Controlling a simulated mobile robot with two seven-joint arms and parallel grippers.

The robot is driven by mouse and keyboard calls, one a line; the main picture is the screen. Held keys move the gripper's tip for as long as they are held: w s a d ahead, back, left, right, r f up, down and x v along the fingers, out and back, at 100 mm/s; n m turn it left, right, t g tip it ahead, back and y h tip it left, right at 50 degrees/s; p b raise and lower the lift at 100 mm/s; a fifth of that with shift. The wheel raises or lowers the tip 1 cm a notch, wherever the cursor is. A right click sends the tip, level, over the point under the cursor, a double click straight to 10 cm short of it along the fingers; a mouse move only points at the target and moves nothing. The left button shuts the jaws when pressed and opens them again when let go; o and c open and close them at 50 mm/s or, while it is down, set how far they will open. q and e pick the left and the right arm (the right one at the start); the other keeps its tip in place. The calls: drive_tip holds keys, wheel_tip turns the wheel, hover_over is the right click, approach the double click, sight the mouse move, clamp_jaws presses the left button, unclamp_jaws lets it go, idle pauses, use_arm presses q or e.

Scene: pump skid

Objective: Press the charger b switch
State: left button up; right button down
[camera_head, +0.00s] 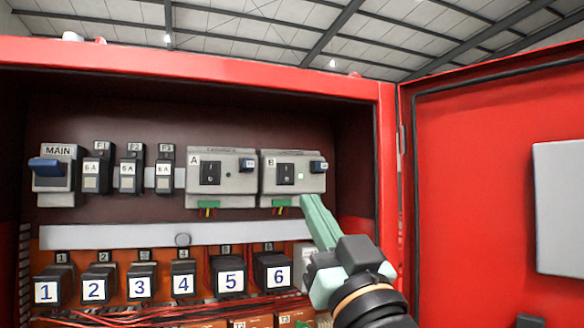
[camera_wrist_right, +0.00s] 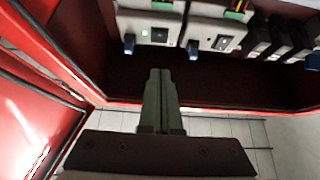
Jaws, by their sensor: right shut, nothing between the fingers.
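The charger B unit (camera_head: 293,189) is a grey box, marked B, at the right end of the upper row in the red cabinet. Its dark rocker switch (camera_head: 286,173) is left of a small green light (camera_head: 301,177) and a blue part (camera_head: 318,166). In the right wrist view, which looks turned over, the charger B switch (camera_wrist_right: 158,34) is at the top. My right gripper (camera_head: 309,201) is shut and empty, its green fingers pointing up, overlapping the unit's lower right corner; it also shows in the wrist view (camera_wrist_right: 160,74). My left gripper is not in view.
The charger A unit (camera_head: 220,190) stands directly left of B. A MAIN switch (camera_head: 46,167) and fuse blocks (camera_head: 130,168) are farther left. Numbered relays (camera_head: 231,280) and wiring are below. The red cabinet door (camera_head: 470,190) stands open at the right.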

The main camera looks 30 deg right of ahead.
sight(285, 182)
drive_tip(key=w+r+p, duration=0.1)
drive_tip(key=w, duration=0.1)
drive_tip(key=w+d+p, duration=0.1)
drive_tip(key=w, duration=0.2)
drive_tip(key=w+r+p, duration=0.1)
drive_tip(key=w, duration=0.1)
drive_tip(key=shift+w+d+r, duration=0.15)
drive_tip(key=shift+d+r, duration=0.2)
drive_tip(key=shift+w+d+f, duration=0.1)
drive_tip(key=shift+w, duration=0.3)
drive_tip(key=shift+w+d+f+t+b, duration=0.15)
drive_tip(key=shift+w+f+t+b, duration=0.35)
drive_tip(key=shift+b, duration=0.4)
drive_tip(key=shift+r, duration=0.3)
